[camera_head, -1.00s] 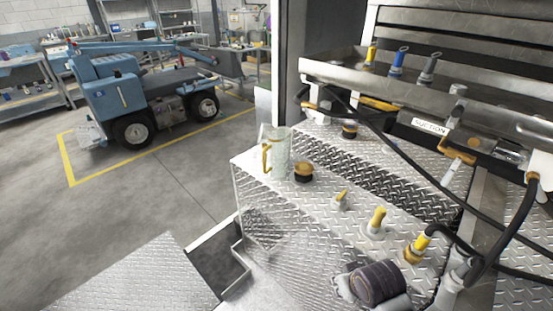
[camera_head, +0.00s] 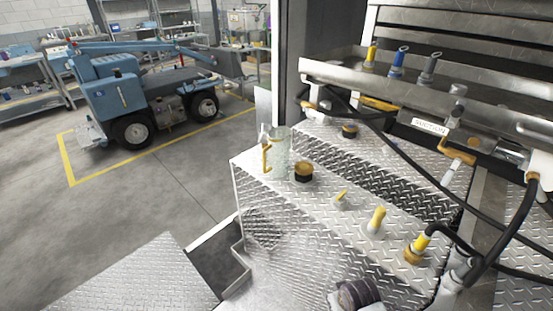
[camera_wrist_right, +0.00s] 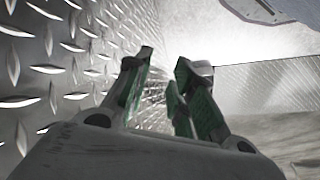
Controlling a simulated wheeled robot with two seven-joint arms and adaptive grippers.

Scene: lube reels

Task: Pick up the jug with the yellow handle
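The jug (camera_head: 281,150) is clear, with an upright yellow handle (camera_head: 267,156) on its left side. It stands upright near the far left corner of the diamond-plate box top, in the head view. My right gripper (camera_wrist_right: 164,62) shows in the wrist view with green-padded fingers apart and nothing between them. It is beside a diamond-plate surface, and the jug is not in that view. In the head view only a dark rounded part of my right arm shows at the bottom edge, well below the jug. My left gripper is in neither view.
A black cap with a yellow-brown top (camera_head: 303,171) stands close to the jug's right. Yellow-topped fittings (camera_head: 376,221) and black hoses (camera_head: 400,160) lie further right. A metal rail (camera_head: 420,92) is behind. Open floor (camera_head: 150,200) is left of the box.

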